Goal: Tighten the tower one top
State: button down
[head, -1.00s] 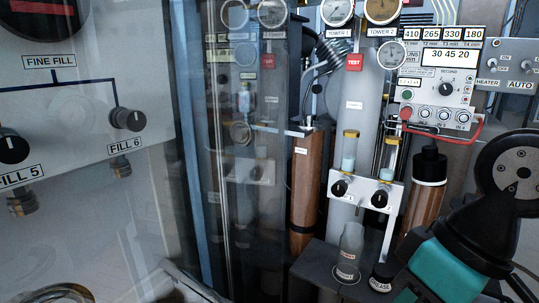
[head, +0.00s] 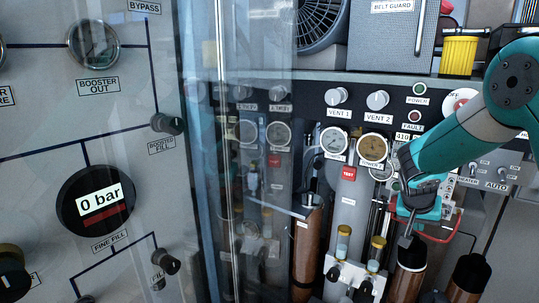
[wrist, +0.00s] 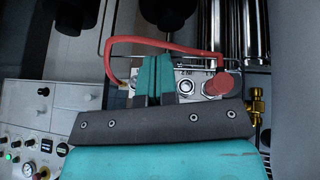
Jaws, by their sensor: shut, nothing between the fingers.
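My gripper (head: 406,240) hangs at the right of the head view, fingers pointing down and shut with nothing between them. Its tip appears just above or in front of a brown cylinder (head: 406,287) with a dark top (head: 411,255); I cannot tell if they touch. In the wrist view, my teal fingers (wrist: 154,75) are together in front of a red curved hose or handle (wrist: 165,43). The Tower 1 gauge (head: 333,140) and Tower 2 gauge (head: 374,148) are left of my gripper. No top labelled tower one is readable, so I cannot tell which it is.
A clear panel edge (head: 222,150) stands upright left of the towers. Other brown cylinders stand at the left (head: 306,250) and lower right (head: 470,278). A metal block with knobs (head: 355,276) and a red handle (head: 445,232) are close to my gripper.

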aim_at(410, 251)
jog(key=f+b, duration=0.1)
jog(key=f, duration=0.1)
jog(key=f+b, duration=0.2)
jog(key=d+f+b, duration=0.1)
jog(key=f+b, duration=0.1)
jog(key=f, duration=0.1)
jog(key=shift+s, duration=0.3)
jog(key=shift+a+f, duration=0.1)
jog(key=shift+a, duration=0.15)
dwell(0.4)
jog(key=shift+a, duration=0.1)
jog(key=shift+w+a+f, duration=0.15)
jog(key=shift+w+a, duration=0.1)
jog(key=shift+a, duration=0.25)
jog(key=shift+w+a, duration=0.4)
jog(key=shift+w, duration=0.1)
